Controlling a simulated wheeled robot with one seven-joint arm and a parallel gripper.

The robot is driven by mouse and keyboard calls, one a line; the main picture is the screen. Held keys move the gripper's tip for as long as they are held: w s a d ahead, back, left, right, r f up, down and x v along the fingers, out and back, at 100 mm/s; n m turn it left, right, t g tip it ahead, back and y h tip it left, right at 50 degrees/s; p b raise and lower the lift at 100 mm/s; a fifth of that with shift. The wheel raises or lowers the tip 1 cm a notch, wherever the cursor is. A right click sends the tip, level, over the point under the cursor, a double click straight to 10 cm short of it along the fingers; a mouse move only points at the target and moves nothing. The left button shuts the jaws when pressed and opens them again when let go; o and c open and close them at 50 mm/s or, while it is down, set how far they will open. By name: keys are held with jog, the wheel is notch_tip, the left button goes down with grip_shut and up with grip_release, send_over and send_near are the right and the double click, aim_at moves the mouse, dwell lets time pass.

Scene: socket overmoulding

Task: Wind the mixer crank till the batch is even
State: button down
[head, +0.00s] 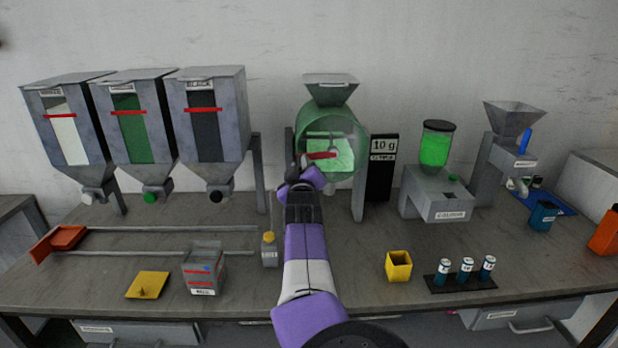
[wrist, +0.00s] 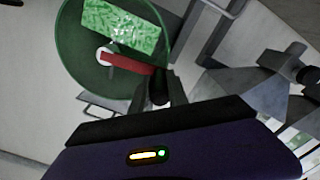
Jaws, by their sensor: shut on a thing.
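The mixer is a green drum (head: 340,119) with a hopper on top, in the middle of the bench in the head view. Its round face also shows in the wrist view (wrist: 75,50). A window shows the batch (wrist: 120,25), light green with mottled paler and darker flecks. The crank is a red arm (wrist: 125,64) running from the white hub to a dark handle (wrist: 158,88). In the wrist view it points right and slightly down from the hub. My gripper (wrist: 160,98) is shut on the crank handle; in the head view my gripper (head: 306,178) partly hides it.
Three hoppers (head: 207,120) stand at the left. A black 10 g sign (head: 382,168) stands right of the mixer, then a colour doser (head: 438,180) with green contents. A yellow cup (head: 398,266), a rack of vials (head: 462,284) and a grey box (head: 204,270) sit toward the front.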

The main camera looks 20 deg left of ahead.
jog(key=shift+a+r+m, duration=0.1)
jog(key=shift+r+m, duration=0.3)
jog(key=c, duration=1.3)
grip_release()
jog(key=shift+s+r+p, duration=0.1)
jog(key=shift+s+p, duration=0.05)
jog(key=shift+p, duration=0.3)
